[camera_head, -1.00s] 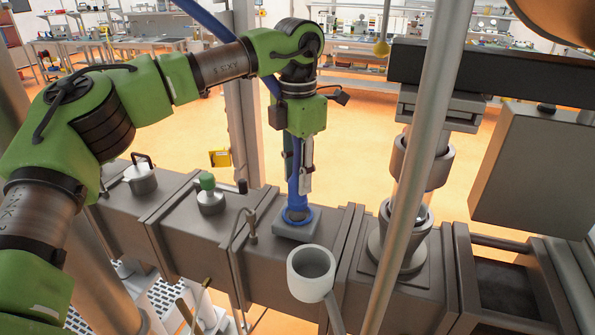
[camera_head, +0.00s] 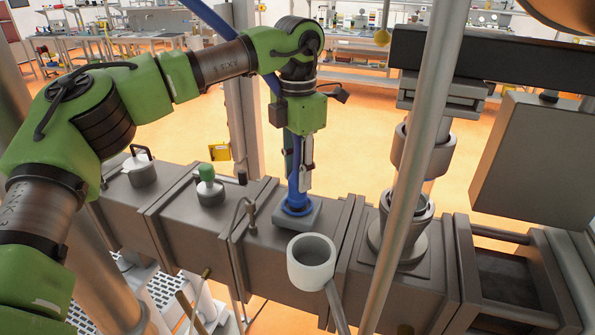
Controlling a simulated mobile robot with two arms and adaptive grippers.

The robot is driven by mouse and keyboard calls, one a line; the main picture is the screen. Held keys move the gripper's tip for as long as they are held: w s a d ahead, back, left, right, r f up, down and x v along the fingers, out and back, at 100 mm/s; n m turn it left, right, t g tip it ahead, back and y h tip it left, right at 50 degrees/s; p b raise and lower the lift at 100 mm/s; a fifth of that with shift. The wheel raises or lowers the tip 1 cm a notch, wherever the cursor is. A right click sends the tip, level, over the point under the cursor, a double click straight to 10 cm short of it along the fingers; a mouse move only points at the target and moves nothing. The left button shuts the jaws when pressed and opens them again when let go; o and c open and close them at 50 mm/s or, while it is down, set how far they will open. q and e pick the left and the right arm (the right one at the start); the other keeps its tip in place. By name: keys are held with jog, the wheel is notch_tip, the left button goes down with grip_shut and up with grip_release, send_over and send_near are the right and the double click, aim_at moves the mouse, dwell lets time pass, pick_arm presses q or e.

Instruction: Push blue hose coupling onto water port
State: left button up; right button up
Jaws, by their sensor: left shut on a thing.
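The blue hose coupling (camera_head: 297,207) sits low on a square grey block on top of the machine barrel, where the water port (camera_head: 297,217) is. From this view I cannot tell how far it is seated on the port. My left gripper (camera_head: 297,180) points straight down and is shut on the blue coupling. The blue hose (camera_head: 212,20) runs from the upper left behind my left arm. The port itself is mostly hidden by the coupling. My right gripper is not in view.
A white cup-shaped vessel (camera_head: 311,262) on a rod stands in front of the port. A metal pole (camera_head: 413,170) crosses to the right. A green-topped fitting (camera_head: 208,185) and a lidded pot (camera_head: 140,170) stand on the barrel to the left.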

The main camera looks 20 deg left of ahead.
pick_arm(q)
jog(key=shift+f+b, duration=0.45)
jog(key=shift+f, duration=0.15)
dwell(0.6)
jog(key=o, duration=1.1)
jog(key=shift+r, duration=0.1)
